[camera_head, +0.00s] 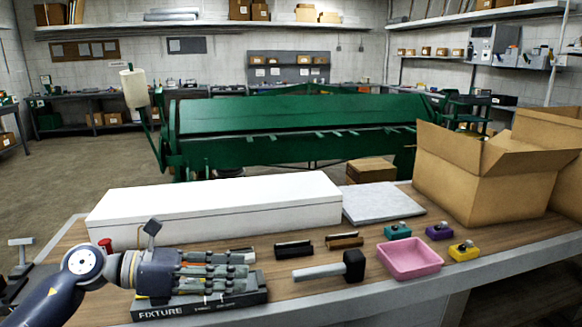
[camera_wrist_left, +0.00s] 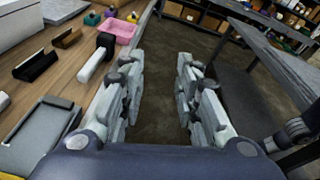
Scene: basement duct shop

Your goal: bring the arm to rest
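My left gripper (camera_head: 250,272) comes in from the left in the head view, its fingers pointing right. It overlaps the dark fixture block (camera_head: 200,309) in that picture. In the left wrist view the two finger sets of this gripper (camera_wrist_left: 158,85) stand well apart. Nothing is between them but a view of the floor, beside the bench's front edge. The fixture block also shows in the left wrist view (camera_wrist_left: 40,135), to the left of the fingers and apart from them.
On the workbench (camera_head: 375,300) lie a mallet (camera_head: 325,270), a pink tray (camera_head: 410,258), a black holder (camera_head: 293,249), a brown holder (camera_head: 344,241) and several small coloured items. A long white box (camera_head: 220,205) and an open carton (camera_head: 480,185) stand behind. Floor is clear off the front edge.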

